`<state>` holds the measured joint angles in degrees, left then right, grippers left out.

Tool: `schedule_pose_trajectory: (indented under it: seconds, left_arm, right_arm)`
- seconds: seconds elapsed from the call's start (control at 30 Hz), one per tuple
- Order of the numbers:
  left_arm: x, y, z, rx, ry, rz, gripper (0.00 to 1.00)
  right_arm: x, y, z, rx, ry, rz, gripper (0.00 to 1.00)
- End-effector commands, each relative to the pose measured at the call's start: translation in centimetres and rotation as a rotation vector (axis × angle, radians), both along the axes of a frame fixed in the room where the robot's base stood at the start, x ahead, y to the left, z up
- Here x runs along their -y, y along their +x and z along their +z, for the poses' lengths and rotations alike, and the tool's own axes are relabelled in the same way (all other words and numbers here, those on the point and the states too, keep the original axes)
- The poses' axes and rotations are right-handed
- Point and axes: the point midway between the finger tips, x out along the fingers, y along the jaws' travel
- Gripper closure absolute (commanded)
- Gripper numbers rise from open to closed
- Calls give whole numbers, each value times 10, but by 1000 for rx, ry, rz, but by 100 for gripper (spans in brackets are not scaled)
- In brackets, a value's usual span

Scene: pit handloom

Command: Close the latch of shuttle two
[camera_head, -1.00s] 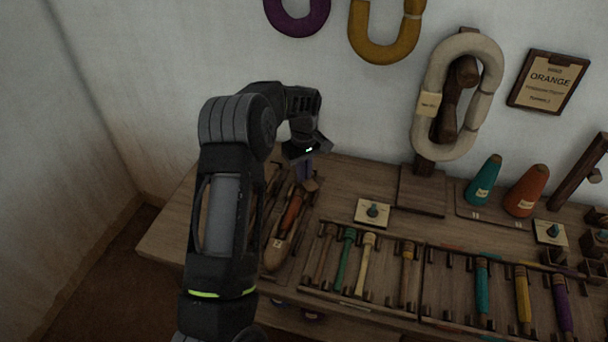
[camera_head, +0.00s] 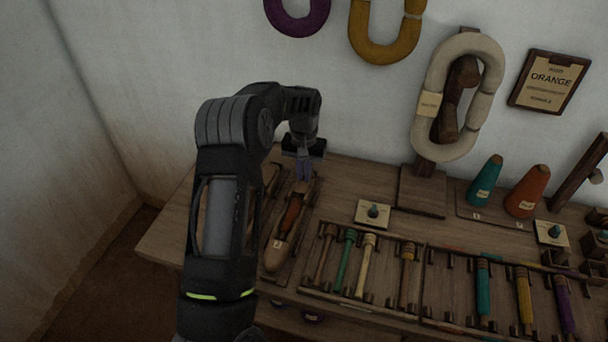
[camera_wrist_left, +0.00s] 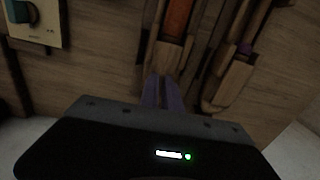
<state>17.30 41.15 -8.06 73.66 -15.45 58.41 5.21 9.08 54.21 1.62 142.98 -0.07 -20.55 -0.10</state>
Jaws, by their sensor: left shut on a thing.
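Shuttle two (camera_head: 276,257), a wooden boat shuttle with a small numbered tag, lies on the left part of the bench. An orange-brown bobbin (camera_head: 291,213) sits in its opening. It also shows in the left wrist view (camera_wrist_left: 170,52), with the orange bobbin (camera_wrist_left: 178,18) inside. My left gripper (camera_head: 303,178) points down at the shuttle's far end. Its purple-grey fingers (camera_wrist_left: 163,80) are close together at that end. The latch itself cannot be made out, as the fingers cover that spot. My right gripper is not in view.
Another shuttle (camera_wrist_left: 232,80) lies close beside shuttle two. A plate with a teal knob (camera_head: 373,212) is to the right. A rack of coloured bobbins (camera_head: 345,255) fills the bench front. The wall (camera_head: 190,60) stands close behind.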

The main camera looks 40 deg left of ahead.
Motion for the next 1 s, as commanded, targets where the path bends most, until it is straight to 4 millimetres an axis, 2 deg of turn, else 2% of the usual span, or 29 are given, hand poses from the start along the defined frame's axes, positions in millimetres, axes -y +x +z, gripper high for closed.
schedule_pose_trajectory:
  seconds: [0.57, 0.6, 0.7, 1.0]
  left_arm:
    - [-1, 1, 1, 2, 1, -46, 100]
    - [-1, 1, 1, 2, 2, -46, 90]
    - [0, 0, 1, 2, 1, -45, 83]
    - [0, 0, 3, 2, 1, -44, 83]
  right_arm:
    - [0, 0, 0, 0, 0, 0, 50]
    - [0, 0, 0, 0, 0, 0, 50]
    - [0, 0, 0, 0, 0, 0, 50]
    - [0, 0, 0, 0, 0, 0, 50]
